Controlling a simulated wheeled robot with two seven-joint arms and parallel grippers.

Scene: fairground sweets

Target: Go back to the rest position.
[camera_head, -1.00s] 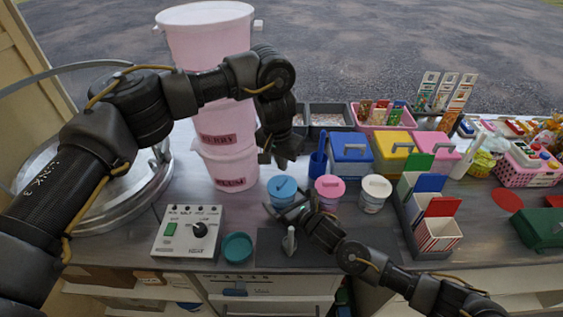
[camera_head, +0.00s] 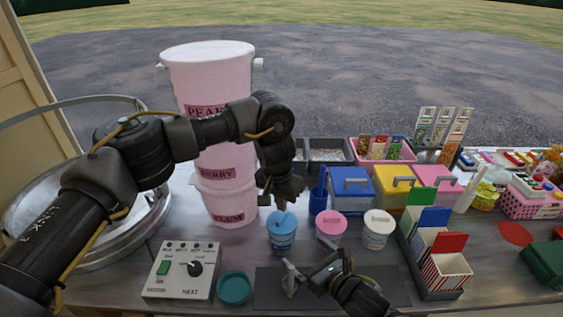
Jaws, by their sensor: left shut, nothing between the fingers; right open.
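My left gripper (camera_head: 279,205) hangs from the arm that comes in from the left, beside the stack of pink tubs (camera_head: 228,170) and behind the blue-lidded cup (camera_head: 282,230). It points down, shut and empty. My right gripper (camera_head: 318,274) is low in the picture, above the dark mat (camera_head: 385,285) at the counter's front. It is open with nothing between its fingers. A small pale upright tool (camera_head: 290,280) on the mat is just left of its fingers; I cannot tell whether they touch.
A pink-lidded cup (camera_head: 330,228) and a white-lidded cup (camera_head: 377,229) stand beside the blue one. A control box (camera_head: 180,270) and teal dish (camera_head: 234,288) are at front left. Coloured bins (camera_head: 350,190) and a card rack (camera_head: 440,270) fill the right. A metal bowl (camera_head: 60,205) lies behind my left arm.

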